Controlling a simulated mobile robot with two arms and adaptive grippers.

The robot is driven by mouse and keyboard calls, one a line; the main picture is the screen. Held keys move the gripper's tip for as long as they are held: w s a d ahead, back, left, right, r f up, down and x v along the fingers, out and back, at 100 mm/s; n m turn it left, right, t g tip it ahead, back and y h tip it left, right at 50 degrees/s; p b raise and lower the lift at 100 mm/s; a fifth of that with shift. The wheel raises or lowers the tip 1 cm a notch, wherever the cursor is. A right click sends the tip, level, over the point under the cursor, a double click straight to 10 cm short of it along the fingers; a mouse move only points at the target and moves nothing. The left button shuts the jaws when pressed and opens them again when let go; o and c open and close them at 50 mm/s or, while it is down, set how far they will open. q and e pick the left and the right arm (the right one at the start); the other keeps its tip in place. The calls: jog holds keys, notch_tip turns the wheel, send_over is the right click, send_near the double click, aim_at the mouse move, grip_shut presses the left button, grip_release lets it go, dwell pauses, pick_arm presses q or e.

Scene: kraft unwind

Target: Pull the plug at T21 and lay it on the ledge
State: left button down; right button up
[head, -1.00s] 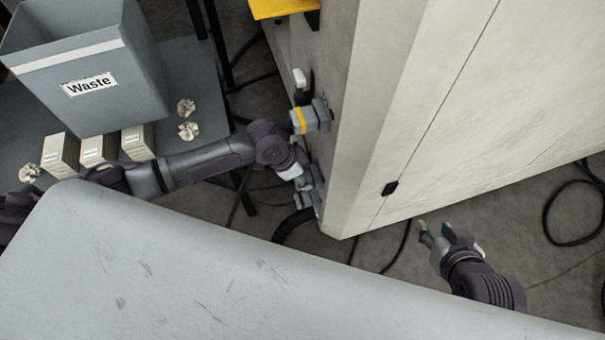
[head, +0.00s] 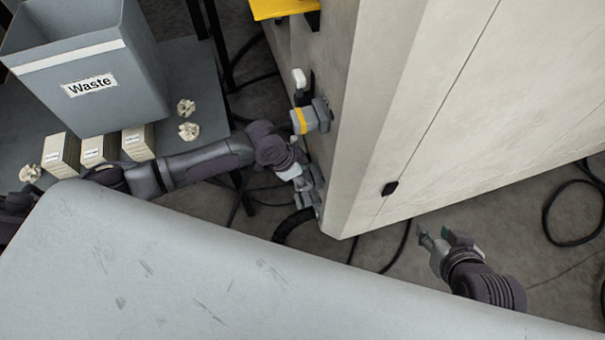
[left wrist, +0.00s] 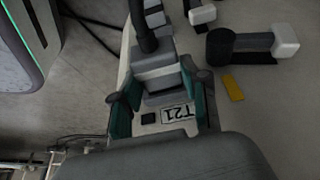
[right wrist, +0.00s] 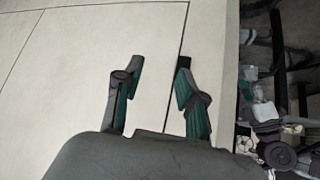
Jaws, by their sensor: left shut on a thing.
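The T21 label (left wrist: 178,113) shows in the left wrist view on the pale panel, just below a grey plug (left wrist: 160,72) with a black cable. My left gripper (left wrist: 163,98) has one finger on each side of this plug and is shut on it. In the head view my left gripper (head: 303,178) is at the cabinet's left face, and the arm partly hides the plug. The plug appears still at its socket. My right gripper (head: 441,241) is open and empty, in front of the cabinet's wide face. Which surface is the ledge I cannot tell.
A plug with a yellow band (head: 299,121) and a white-tipped lever (head: 299,78) sit higher on the cabinet (head: 400,130). A yellow part (head: 283,8) sticks out at the top. A Waste bin (head: 90,65) and small boxes stand at left. Cables lie on the floor.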

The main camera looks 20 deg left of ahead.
pick_arm(q)
jog(key=shift+s+a+p, duration=0.35)
jog(key=shift+a+p, duration=0.05)
jog(key=shift+a, duration=0.1)
jog(key=shift+s+a+p, duration=0.35)
jog(key=shift+a+p, duration=0.05)
jog(key=shift+a, duration=0.15)
jog(key=shift+s+a+p, duration=0.6)
jog(key=shift+s+a, duration=0.05)
jog(key=shift+a, duration=0.3)
pick_arm(e)
jog(key=s+d+f+g+h, duration=0.1)
jog(key=s+g, duration=0.3)
jog(key=s, duration=0.4)
jog(key=shift+d+f+g, duration=0.3)
jog(key=shift+d, duration=0.5)
